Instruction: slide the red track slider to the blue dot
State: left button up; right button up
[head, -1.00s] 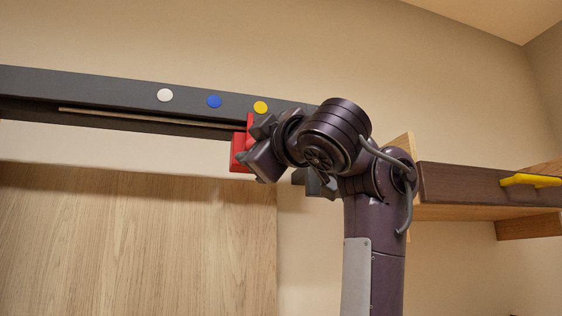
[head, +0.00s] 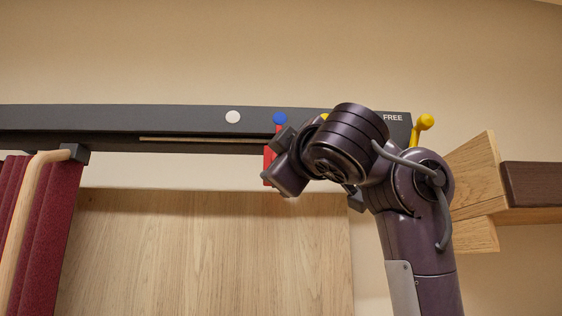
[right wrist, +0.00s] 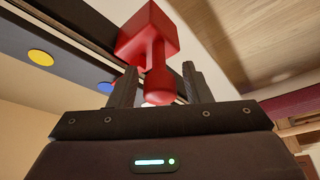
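The red track slider (head: 267,162) hangs from the dark rail (head: 180,119), its upper end just below the blue dot (head: 280,118). My right gripper (head: 279,160) is at the slider and hides part of it. In the right wrist view, the slider's block and round knob (right wrist: 158,87) show, with the knob between my open fingers and small gaps on both sides. The blue dot (right wrist: 106,88) also shows there, beside the left finger and partly hidden. My left gripper is not in view.
A white dot (head: 233,117) is further left on the rail. The yellow dot (right wrist: 40,57) is mostly hidden behind my arm in the head view. A yellow knob (head: 425,122) stands at the rail's right end. Dark red curtain (head: 48,240) hangs left; a wooden shelf (head: 475,175) is right.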

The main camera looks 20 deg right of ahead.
jog(key=shift+o, duration=0.3)
jog(key=shift+s+f+b, duration=0.2)
jog(key=shift+s+b, duration=0.25)
jog(key=shift+s, duration=0.05)
jog(key=b+v, duration=0.4)
jog(key=v, duration=0.2)
jog(key=shift+s, duration=0.4)
jog(key=shift+d, duration=0.15)
